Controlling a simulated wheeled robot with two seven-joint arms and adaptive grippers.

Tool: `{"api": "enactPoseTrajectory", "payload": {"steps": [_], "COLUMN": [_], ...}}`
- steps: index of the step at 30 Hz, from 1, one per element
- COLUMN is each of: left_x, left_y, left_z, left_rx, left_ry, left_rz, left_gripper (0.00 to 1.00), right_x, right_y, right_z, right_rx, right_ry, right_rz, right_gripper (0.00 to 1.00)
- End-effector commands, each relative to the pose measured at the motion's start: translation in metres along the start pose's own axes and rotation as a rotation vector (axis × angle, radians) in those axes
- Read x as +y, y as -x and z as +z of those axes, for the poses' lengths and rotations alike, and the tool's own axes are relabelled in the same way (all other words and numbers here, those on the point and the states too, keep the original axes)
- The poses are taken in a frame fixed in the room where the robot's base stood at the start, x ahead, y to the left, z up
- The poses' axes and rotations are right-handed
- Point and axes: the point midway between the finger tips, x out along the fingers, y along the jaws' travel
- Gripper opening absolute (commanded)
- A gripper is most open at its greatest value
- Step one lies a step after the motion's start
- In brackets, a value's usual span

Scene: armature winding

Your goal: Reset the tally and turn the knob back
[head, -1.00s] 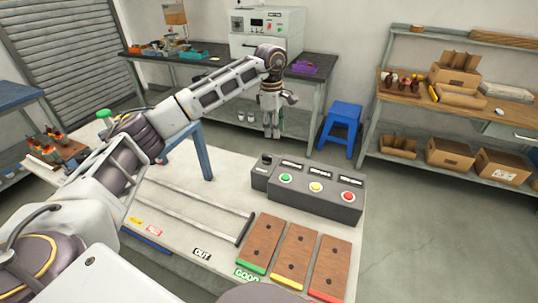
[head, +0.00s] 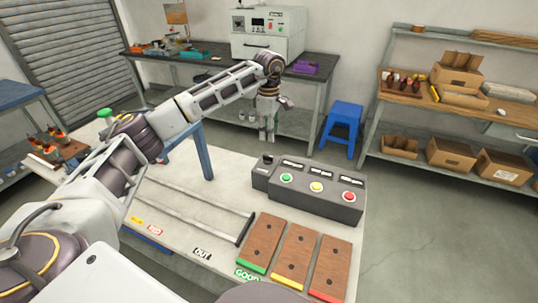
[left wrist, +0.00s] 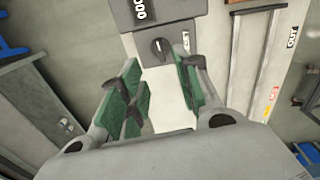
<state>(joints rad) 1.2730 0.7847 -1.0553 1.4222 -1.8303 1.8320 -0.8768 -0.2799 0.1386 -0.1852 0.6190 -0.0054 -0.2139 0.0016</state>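The dark grey control box (head: 318,198) stands on the bench, with green, yellow and red buttons and several small counter windows on top. One counter (left wrist: 141,9), showing zeros in its visible part, is at the top edge of the left wrist view. The small black knob (head: 267,158) sits on a lower block at the box's left end; in the left wrist view the knob (left wrist: 159,47) has a pale pointer mark. My left gripper (head: 268,133) is above and behind that block. Its green-padded fingers (left wrist: 162,82) are apart and empty, with the knob beyond them. My right gripper is out of view.
Three wooden boards (head: 298,255) with green, yellow and red front edges lie in front of the box. Metal rails (head: 190,207) run left of them. A blue stool (head: 342,128) and a shelf with cartons (head: 452,152) stand behind, off the bench.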

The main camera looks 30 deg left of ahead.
Motion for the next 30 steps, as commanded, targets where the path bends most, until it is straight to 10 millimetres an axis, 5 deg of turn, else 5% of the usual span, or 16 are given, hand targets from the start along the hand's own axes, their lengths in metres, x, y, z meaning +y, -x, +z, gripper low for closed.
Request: {"api": "enactPoseTrajectory", "payload": {"steps": [18,30], "left_x": [-0.001,0.000], "left_y": [-0.082,-0.108], "left_z": [0.000,0.001], "left_rx": [0.000,0.000], "left_ry": [-0.001,0.000], "left_rz": [-0.001,0.001], "left_gripper": [0.33,0.33], "right_x": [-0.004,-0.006], "right_y": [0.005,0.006], "right_z": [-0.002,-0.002], "right_rx": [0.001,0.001], "right_ry": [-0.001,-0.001], "right_rz": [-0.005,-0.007], "right_gripper": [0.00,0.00]}}
